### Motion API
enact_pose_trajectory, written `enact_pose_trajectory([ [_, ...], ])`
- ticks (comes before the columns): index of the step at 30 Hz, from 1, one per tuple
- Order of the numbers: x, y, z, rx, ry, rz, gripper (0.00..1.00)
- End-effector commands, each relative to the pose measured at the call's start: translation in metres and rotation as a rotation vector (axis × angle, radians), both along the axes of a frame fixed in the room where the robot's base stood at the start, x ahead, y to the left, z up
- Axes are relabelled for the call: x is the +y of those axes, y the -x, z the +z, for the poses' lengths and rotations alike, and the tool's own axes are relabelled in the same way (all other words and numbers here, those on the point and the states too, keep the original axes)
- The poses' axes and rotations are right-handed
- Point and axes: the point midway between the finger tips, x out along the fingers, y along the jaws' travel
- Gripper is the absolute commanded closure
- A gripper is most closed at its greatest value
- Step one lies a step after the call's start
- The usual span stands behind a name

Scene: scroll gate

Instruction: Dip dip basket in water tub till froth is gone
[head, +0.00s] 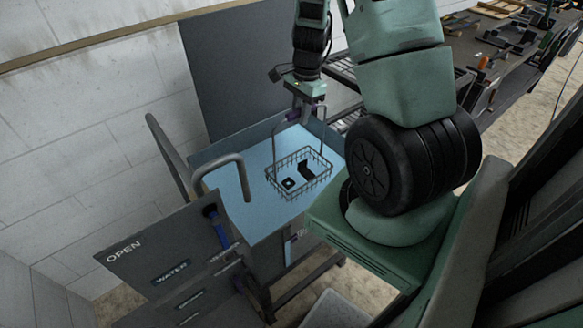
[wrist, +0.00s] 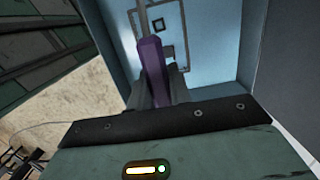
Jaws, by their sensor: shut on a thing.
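The dip basket (head: 302,180) is a wire basket with a tall handle, and dark parts lie inside it. My gripper (head: 304,104) is shut on the purple grip at the top of its handle; the purple grip also shows between the fingers in the wrist view (wrist: 152,72). The basket hangs roughly level over or in the water tub (head: 226,182), a light blue basin. I cannot tell how deep the basket sits in the water. No white froth is visible on the parts or on the blue surface.
A grey panel (head: 160,262) marked OPEN and WATER stands at the front left, with a curved pipe (head: 222,160) at the tub's left side. A dark upright panel (head: 240,65) stands behind the tub. A bench with tools (head: 510,45) is at the upper right.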

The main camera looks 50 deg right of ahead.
Motion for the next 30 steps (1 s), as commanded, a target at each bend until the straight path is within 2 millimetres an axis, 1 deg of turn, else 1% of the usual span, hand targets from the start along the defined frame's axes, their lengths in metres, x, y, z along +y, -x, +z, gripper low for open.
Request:
enact_pose_trajectory([
  [1,0.0,-0.001,0.009,-0.002,0.001,0.0,1.0],
  [22,0.0,-0.001,0.068,-0.002,0.001,0.001,1.0],
  [26,0.0,-0.001,0.074,-0.002,0.001,0.001,1.0],
  [30,0.0,-0.001,0.074,-0.002,0.0,0.001,1.0],
])
